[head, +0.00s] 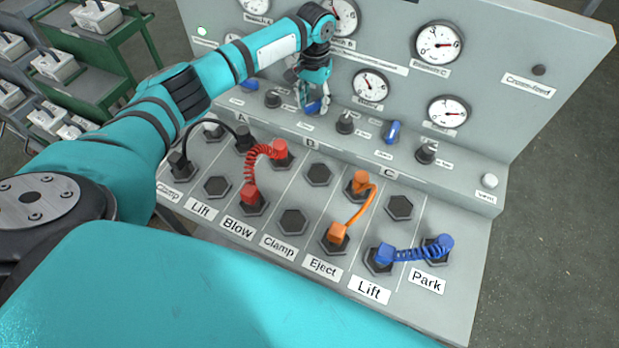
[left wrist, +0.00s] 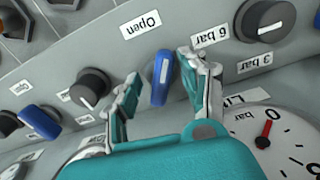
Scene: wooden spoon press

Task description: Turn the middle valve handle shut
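The middle blue valve handle (head: 314,107) sits on the sloped ledge of the grey panel, near the B label, partly covered by my left gripper (head: 312,103). In the left wrist view the blue handle (left wrist: 161,78) stands between the two fingers of my left gripper (left wrist: 159,82), its end toward the "Open" label (left wrist: 139,25). The fingers are apart, one on each side of it. A gap shows on the left; the right finger is very close, and I cannot tell if it touches. My right gripper is not in view.
Black knobs (head: 344,122) (head: 272,99) flank the middle handle. Other blue handles are at the left (head: 249,84) and right (head: 392,132). Gauges (head: 439,43) line the upright panel. Red (head: 262,162), orange (head: 361,206) and blue (head: 414,254) hoses cover sockets in front.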

